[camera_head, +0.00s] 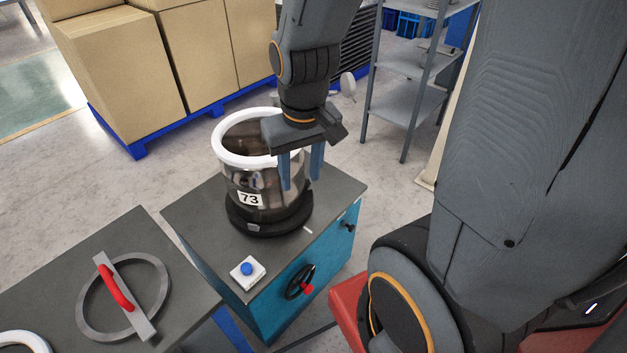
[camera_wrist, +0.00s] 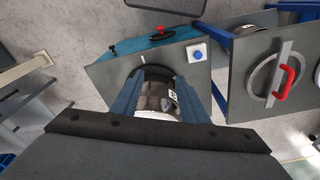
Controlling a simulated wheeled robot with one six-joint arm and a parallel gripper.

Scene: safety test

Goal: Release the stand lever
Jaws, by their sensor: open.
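The stand is a teal cabinet with a grey top (camera_head: 190,222); the wrist view also shows its top (camera_wrist: 106,75). Its front carries a black handwheel (camera_head: 300,281) with a red knob and a small black lever-like knob (camera_head: 347,226). Which of these is the stand lever I cannot tell for sure. My gripper (camera_head: 301,182) is open, pointing down at the vessel's right side. In the wrist view, the vessel (camera_wrist: 158,92) shows between my fingers (camera_wrist: 177,82); contact is unclear.
A white box with a blue button (camera_head: 247,269) sits on the stand's front corner. A second grey table (camera_head: 50,270) at left holds a ring lid with a red handle (camera_head: 115,288). Cartons (camera_head: 120,60) stand behind; a metal shelf (camera_head: 410,105) stands at back right.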

